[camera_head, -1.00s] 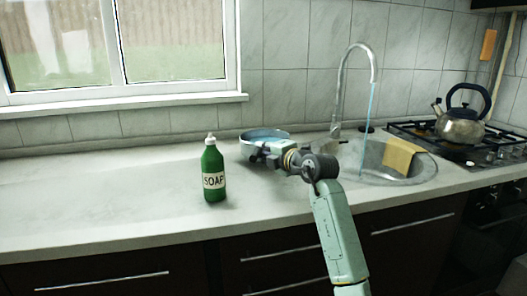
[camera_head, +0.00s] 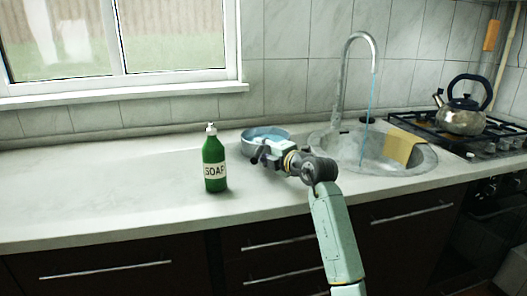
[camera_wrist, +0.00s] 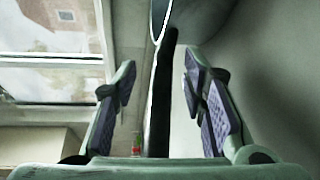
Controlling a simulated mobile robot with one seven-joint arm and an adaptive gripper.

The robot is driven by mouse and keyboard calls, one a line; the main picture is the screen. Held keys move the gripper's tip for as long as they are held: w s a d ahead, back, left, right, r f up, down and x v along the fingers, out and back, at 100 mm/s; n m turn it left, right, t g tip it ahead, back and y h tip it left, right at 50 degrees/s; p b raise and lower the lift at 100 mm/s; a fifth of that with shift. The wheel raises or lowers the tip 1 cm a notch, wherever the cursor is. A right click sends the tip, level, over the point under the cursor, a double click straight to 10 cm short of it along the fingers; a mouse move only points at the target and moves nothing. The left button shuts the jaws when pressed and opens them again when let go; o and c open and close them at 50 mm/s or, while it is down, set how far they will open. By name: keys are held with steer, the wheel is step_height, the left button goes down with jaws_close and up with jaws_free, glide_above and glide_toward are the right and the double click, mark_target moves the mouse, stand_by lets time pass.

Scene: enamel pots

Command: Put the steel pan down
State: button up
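The steel pan (camera_head: 266,133) is at the back of the counter, between the soap bottle and the sink. It looks level, with a bluish inside, and seems to rest on the counter. My gripper (camera_head: 259,155) is at the pan's near side and partly covers it. In the wrist view the pan's dark handle (camera_wrist: 160,95) runs between the spread finger pads of my gripper (camera_wrist: 163,95), with a gap on both sides. Part of the pan's body (camera_wrist: 205,15) shows at the top of that view.
A green soap bottle (camera_head: 214,165) stands left of my gripper. A kettle (camera_head: 462,118) stands on the stove. The counter's left is clear.

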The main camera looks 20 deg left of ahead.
steer(key=b+v, duration=0.2)
steer(key=v, duration=1)
steer(key=shift+a, duration=0.1)
